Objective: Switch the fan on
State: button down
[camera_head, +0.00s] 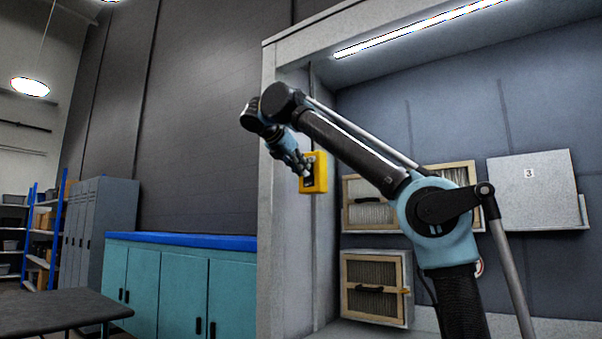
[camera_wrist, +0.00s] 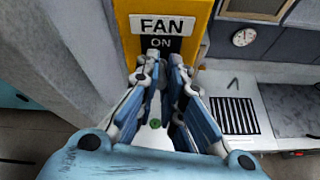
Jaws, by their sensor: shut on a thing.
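The yellow fan switch box (camera_head: 320,172) is mounted on the grey upright at the left edge of the booth. In the wrist view the yellow box (camera_wrist: 127,22) carries a black and white label reading FAN, with ON below it. My gripper (camera_head: 301,166) is at the front of the box. In the wrist view my gripper (camera_wrist: 161,72) has its blue fingers closed in just below the word ON, shut on a part of the switch. The fingers hide most of that part, so its position cannot be told.
The booth holds wood-framed filters (camera_head: 375,285) and a panel marked 3 (camera_head: 533,185), right of the switch. A round gauge (camera_wrist: 243,37) and a slotted grille (camera_wrist: 235,116) show in the wrist view. Teal cabinets (camera_head: 181,290) stand left of the booth.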

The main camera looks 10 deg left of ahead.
jog(key=shift+w+r, duration=0.1)
dwell(0.3)
jog(key=c, duration=1.7)
grip_release()
jog(key=shift+a, duration=0.15)
jog(key=shift+o, duration=0.2)
jog(key=shift+d, duration=0.2)
jog(key=shift+a, duration=0.1)
jog(key=v, duration=1.1)
jog(key=shift+s, duration=0.35)
jog(key=shift+a, duration=0.1)
